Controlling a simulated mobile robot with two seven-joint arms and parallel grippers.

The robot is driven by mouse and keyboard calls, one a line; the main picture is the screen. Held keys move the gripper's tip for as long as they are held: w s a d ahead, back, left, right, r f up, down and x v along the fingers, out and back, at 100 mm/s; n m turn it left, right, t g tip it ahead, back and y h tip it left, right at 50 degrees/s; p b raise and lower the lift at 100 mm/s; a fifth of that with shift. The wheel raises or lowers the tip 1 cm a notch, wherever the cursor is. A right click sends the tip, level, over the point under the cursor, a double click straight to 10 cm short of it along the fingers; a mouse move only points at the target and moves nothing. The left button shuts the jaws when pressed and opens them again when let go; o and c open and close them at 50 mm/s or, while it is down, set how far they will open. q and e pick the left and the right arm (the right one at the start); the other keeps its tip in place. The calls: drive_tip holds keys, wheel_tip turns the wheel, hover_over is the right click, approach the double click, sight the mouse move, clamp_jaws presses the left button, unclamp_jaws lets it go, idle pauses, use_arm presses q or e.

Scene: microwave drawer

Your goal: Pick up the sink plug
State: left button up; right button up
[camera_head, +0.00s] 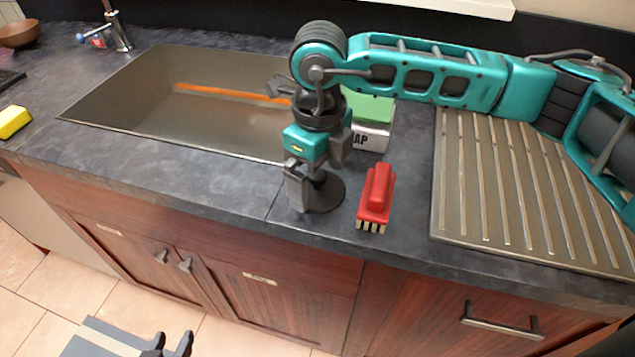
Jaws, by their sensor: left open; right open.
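The sink plug (328,193) is a dark round disc with a short knob, lying on the dark countertop between the sink and the red brush. My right gripper (318,178) points down over the plug, with its open fingers on either side of the knob. The near finger hides part of the disc, and I cannot tell whether either finger touches it. My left gripper (171,341) is open and empty at the bottom edge, low in front of the cabinets.
A red scrubbing brush (377,195) lies close right of the plug. A green-and-white soap box (371,135) stands behind it. The sink basin (150,100) holds an orange strip. A ribbed drainboard (480,180) is at right, a yellow sponge (14,121) at far left.

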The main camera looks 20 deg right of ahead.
drive_tip(key=shift+f, duration=0.3)
drive_tip(key=shift+c, duration=0.5)
drive_tip(key=c, duration=0.6)
drive_tip(key=shift+r, duration=0.1)
